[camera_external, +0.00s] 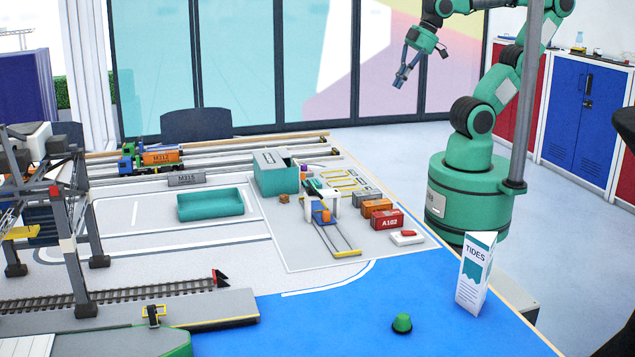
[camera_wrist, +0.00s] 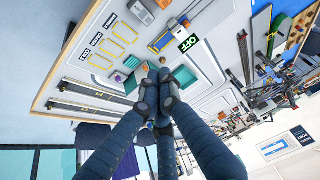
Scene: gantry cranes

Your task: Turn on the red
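A small white box with a red rocker-like top (camera_external: 407,237) lies on the light grey board near the table's right edge, in front of the red container A102 (camera_external: 387,220). My gripper (camera_external: 400,82) is raised high behind the table, well away from the red-topped box. In the wrist view its dark blue fingers (camera_wrist: 157,88) are bunched together at the tips, with nothing seen between them. A black-and-white OFF label (camera_wrist: 188,43) shows beyond the fingers in the wrist view. I cannot tell the red-topped box in that view.
A model gantry crane (camera_external: 70,200) stands at the left. A small white crane (camera_external: 323,203), orange containers (camera_external: 378,207) and a teal box (camera_external: 275,172) stand on the board. A TIDES sign (camera_external: 474,275) and a green knob (camera_external: 402,323) stand on the blue area. A grey pole (camera_external: 526,90) rises beside my base.

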